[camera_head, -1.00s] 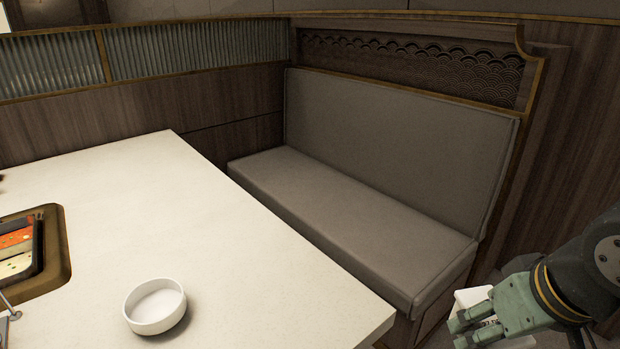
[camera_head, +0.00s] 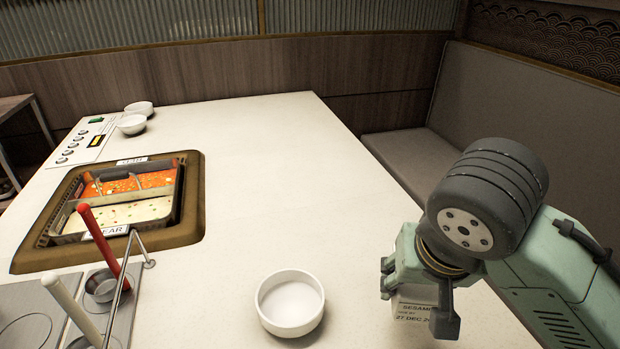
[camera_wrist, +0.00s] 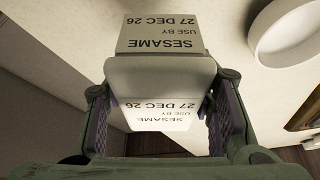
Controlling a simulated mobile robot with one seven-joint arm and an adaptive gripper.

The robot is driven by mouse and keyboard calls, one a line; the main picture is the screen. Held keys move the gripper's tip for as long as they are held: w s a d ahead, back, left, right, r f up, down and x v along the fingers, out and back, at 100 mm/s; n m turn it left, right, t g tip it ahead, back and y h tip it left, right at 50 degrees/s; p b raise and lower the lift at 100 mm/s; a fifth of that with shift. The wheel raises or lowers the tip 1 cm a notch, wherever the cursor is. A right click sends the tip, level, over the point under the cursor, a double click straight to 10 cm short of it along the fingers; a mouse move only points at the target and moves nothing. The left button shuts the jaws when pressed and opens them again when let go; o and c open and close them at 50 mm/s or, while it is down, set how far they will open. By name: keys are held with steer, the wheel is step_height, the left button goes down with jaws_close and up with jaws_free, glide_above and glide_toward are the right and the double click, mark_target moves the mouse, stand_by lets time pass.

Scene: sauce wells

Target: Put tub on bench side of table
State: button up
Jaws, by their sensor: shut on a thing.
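A white tub (camera_head: 414,309) labelled "SESAME, USE BY 27 DEC 26" is held between the fingers of my gripper (camera_head: 416,300). It also shows in the wrist view (camera_wrist: 158,80), with the gripper fingers (camera_wrist: 165,125) on both sides of it. In the head view the tub is in front of the right part of the white table (camera_head: 270,200), near the edge facing the bench (camera_head: 400,160). I cannot tell whether its base touches the table. My arm hides part of the table edge and bench.
A white bowl (camera_head: 290,303) stands on the table left of the tub. A sunken hotpot (camera_head: 125,203) with red and pale broth is at the left, with ladles (camera_head: 100,285) before it. Small bowls (camera_head: 132,124) stand at the far left. The table's middle and far right are clear.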

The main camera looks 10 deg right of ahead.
steer(key=a+f+m, duration=0.1)
steer(key=a+m, duration=0.1)
steer(key=a+f+m+g+h+b, duration=0.1)
steer(key=a+f+m, duration=0.1)
steer(key=shift+s+f, duration=0.1)
steer(key=shift+f, duration=0.15)
steer(key=w+d, duration=0.3)
steer(key=d, duration=0.1)
steer(key=w+d+f+p, duration=0.1)
steer(key=w+d, duration=0.2)
steer(key=d, duration=0.1)
steer(key=w+d+p, duration=0.1)
steer(key=w+d, duration=0.2)
steer(key=d, duration=0.1)
steer(key=shift+w+d+f, duration=0.2)
steer(key=shift+w+d, duration=0.05)
steer(key=shift+d, duration=0.1)
steer(key=shift+d+f, duration=0.1)
steer(key=shift+f, duration=1.7)
steer(key=shift+f, duration=0.1)
steer(key=o, duration=1.4)
steer(key=shift+r, duration=0.25)
steer(key=v, duration=1.1)
steer(key=shift+s+a+r, duration=0.2)
steer(key=shift+a+r, duration=0.05)
steer(key=shift+a, duration=0.05)
